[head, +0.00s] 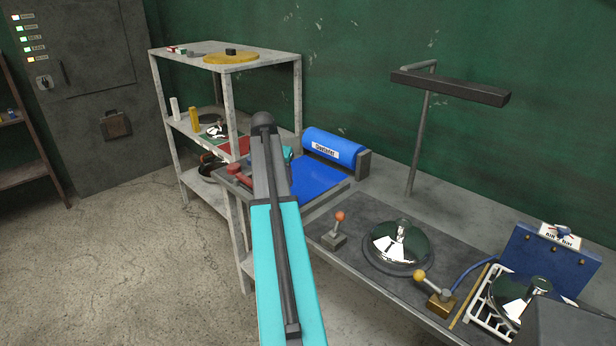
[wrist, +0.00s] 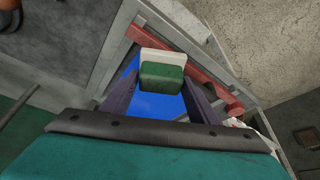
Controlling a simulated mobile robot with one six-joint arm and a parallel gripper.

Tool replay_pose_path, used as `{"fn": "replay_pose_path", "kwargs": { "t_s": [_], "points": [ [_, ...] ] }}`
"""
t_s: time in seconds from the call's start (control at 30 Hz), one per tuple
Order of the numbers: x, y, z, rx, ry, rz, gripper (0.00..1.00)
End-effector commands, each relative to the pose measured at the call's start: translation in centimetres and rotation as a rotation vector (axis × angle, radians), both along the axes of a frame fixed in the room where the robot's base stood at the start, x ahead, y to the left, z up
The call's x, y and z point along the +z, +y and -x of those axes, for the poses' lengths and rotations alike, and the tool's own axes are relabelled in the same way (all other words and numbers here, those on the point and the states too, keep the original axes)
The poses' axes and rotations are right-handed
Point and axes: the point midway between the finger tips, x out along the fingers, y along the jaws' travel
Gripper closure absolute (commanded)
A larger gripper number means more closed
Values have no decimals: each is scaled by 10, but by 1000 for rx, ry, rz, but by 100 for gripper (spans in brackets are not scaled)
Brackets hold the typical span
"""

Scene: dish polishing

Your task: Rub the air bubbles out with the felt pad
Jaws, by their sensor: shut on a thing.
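The felt pad (wrist: 162,76), a green block with a white part behind it, sits between the fingers of my gripper (wrist: 162,88) in the wrist view. My gripper is shut on it, above blue film (wrist: 173,106). In the head view my arm hides the pad and most of the gripper. The blue film (head: 318,183) runs out flat from a labelled blue roll (head: 335,146) at the bench's left end. A shiny dish (head: 398,243) rests on a dark round base on the bench. No air bubbles can be made out.
A red-handled tool (wrist: 190,66) lies beside the film. A red-knobbed lever (head: 338,228) and a yellow-knobbed lever (head: 434,291) flank the dish. A white rack (head: 482,311) holds another shiny dish. A lamp post (head: 418,145) rises behind. A grey shelf (head: 223,120) stands left.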

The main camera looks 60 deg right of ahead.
Motion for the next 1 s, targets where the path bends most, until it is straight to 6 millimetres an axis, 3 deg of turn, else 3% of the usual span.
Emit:
{"fn": "replay_pose_path", "kwargs": {
  "t_s": [0.2, 0.5, 0.7, 1.0],
  "points": [
    [3, 65, -51, 150, -1, -1, 64],
    [7, 164, -111, 369, -1, -2, 64],
    [10, 235, -142, 519, -1, -3, 64],
    [13, 344, -173, 745, -2, -3, 64]
  ]
}}
